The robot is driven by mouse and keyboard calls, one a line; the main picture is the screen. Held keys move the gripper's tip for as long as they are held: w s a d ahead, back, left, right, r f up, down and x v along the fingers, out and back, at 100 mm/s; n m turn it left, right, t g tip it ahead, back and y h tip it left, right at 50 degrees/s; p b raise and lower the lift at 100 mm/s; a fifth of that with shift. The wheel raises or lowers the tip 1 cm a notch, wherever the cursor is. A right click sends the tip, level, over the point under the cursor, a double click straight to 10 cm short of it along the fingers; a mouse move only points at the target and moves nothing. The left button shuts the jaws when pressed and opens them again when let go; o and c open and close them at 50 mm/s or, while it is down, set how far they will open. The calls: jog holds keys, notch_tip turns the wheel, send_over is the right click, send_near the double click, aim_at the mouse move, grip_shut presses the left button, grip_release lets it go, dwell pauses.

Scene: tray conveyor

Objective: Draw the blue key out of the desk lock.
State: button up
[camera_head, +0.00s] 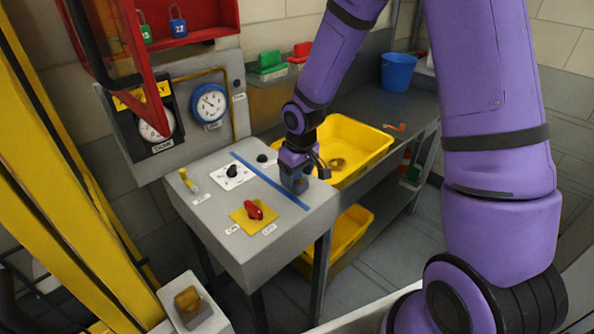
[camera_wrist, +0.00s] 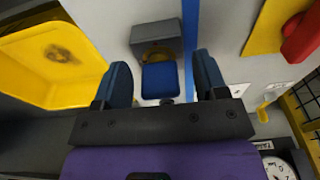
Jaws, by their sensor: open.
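The blue key (camera_wrist: 160,82) shows in the wrist view as a blue block in front of the grey desk lock (camera_wrist: 157,36), which has a yellow ring around its keyway. My gripper (camera_wrist: 160,70) is open, with one dark finger on each side of the key and a visible gap to both. In the head view my gripper (camera_head: 302,172) is low over the right part of the grey desk, by the blue stripe. There the gripper hides most of the key and lock. How deep the key sits in the lock cannot be told.
The desk (camera_head: 270,243) carries a red knob on a yellow plate (camera_head: 241,222), black knobs and a small yellow lever (camera_head: 188,181). A yellow tray (camera_head: 362,135) stands just behind on the conveyor. Gauges (camera_head: 209,104) and a red cabinet (camera_head: 185,35) are at the back left.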

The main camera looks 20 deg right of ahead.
jog(key=c, duration=1)
jog(key=shift+r, duration=1.9)
jog(key=shift+r, duration=1.9)
jog(key=shift+w, duration=0.1)
